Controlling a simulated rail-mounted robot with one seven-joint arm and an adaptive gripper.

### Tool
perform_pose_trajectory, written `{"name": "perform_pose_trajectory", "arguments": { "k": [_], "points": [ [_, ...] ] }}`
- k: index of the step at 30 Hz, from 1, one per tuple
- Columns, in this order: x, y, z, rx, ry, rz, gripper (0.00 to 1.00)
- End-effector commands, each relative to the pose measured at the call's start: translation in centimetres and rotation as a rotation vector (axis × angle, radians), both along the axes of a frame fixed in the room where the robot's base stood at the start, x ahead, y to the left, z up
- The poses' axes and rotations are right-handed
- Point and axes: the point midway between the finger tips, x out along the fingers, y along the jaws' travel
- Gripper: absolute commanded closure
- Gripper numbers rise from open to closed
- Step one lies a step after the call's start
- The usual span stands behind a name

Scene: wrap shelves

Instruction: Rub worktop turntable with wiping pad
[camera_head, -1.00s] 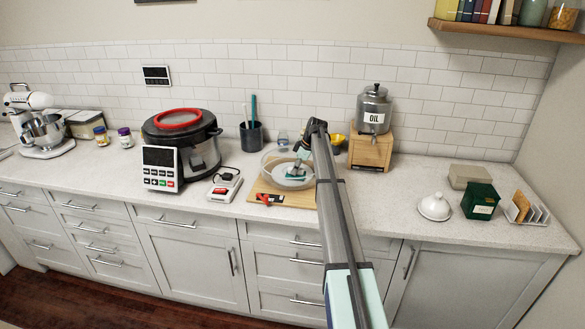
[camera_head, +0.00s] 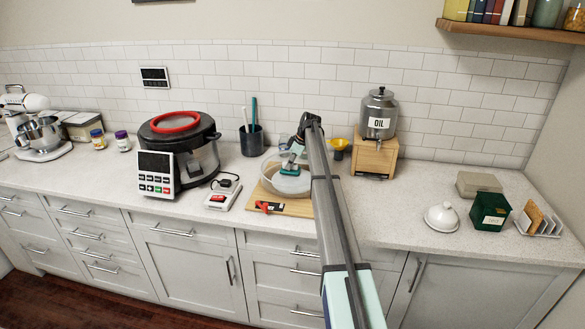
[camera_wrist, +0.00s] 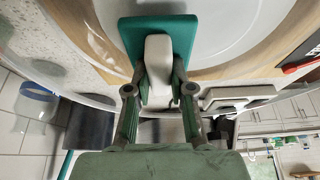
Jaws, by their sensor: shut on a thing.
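The turntable is a round, see-through dish with a whitish middle (camera_head: 290,186), lying on a wooden board on the worktop. In the wrist view its pale disc (camera_wrist: 228,28) and clear rim fill the top. My gripper (camera_head: 295,160) is over the far part of the turntable. It is shut on the pale handle of the wiping pad (camera_head: 288,168), a teal block. In the wrist view my two fingertips (camera_wrist: 159,78) pinch the handle, with the teal pad (camera_wrist: 178,32) beyond it. The pad lies over the disc; whether it touches is hard to tell.
A red-and-black item (camera_head: 268,207) lies on the board's front. A scale (camera_head: 223,194) and large cooker (camera_head: 182,145) stand left, a utensil cup (camera_head: 252,140) behind. An oil dispenser (camera_head: 379,115) on a wooden stand is back right.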

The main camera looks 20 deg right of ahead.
Motion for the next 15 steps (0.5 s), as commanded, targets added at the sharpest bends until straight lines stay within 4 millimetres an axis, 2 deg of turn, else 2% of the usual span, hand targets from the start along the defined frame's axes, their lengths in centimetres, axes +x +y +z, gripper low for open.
{"name": "perform_pose_trajectory", "arguments": {
  "k": [1,15],
  "points": [
    [0.1,0.1,1.1,-0.001,-0.003,0.001,1.0],
    [0.2,0.6,5.3,0.0,-0.004,0.007,1.0]
  ]
}}
